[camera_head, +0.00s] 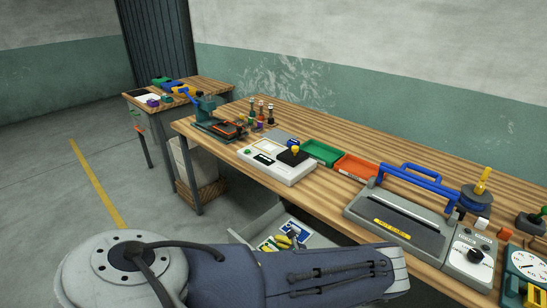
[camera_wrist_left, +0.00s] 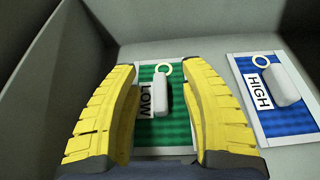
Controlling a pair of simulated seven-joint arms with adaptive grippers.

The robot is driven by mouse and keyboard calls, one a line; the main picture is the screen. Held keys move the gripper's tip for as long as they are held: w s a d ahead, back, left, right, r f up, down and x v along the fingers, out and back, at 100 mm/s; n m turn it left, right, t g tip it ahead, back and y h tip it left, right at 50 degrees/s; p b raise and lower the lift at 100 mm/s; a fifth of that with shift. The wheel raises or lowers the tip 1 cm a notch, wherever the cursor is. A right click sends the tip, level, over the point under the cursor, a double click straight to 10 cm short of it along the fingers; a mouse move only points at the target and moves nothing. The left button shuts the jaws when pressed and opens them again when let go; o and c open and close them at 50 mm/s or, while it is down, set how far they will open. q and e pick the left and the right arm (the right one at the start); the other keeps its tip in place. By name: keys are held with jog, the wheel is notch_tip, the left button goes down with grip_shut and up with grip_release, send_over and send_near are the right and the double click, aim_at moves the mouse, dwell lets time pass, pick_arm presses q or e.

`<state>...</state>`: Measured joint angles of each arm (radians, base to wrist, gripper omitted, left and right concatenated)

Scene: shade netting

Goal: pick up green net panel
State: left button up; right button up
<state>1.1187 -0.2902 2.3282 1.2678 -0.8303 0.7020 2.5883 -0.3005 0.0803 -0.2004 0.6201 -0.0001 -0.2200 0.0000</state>
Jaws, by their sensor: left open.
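The green net panel (camera_wrist_left: 178,128) lies in a grey open drawer (camera_head: 262,222), seen in the left wrist view. It has a pale border, a "LOW" label, a light grey raised block and a cream ring at its top. My left gripper (camera_wrist_left: 157,68) is open, with a yellow finger on each side of the panel's block. Its fingers partly cover the panel's sides, and I cannot tell whether they touch it. In the head view the left gripper (camera_head: 284,241) reaches down into the drawer. My right gripper is not in view.
A blue panel (camera_wrist_left: 281,122) labelled "HIGH" lies to the right in the same drawer. Drawer walls stand close around. Above is the wooden bench (camera_head: 320,205) with a heat sealer (camera_head: 398,222), a white device (camera_head: 268,169), a green tray (camera_head: 321,152) and an orange tray (camera_head: 355,167).

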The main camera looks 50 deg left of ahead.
pick_arm(q)
jog(key=shift+s+d+f, duration=0.1)
jog(key=shift+d+f, duration=0.05)
jog(key=shift+f, duration=0.1)
grip_shut()
jog(key=shift+d+f, duration=0.1)
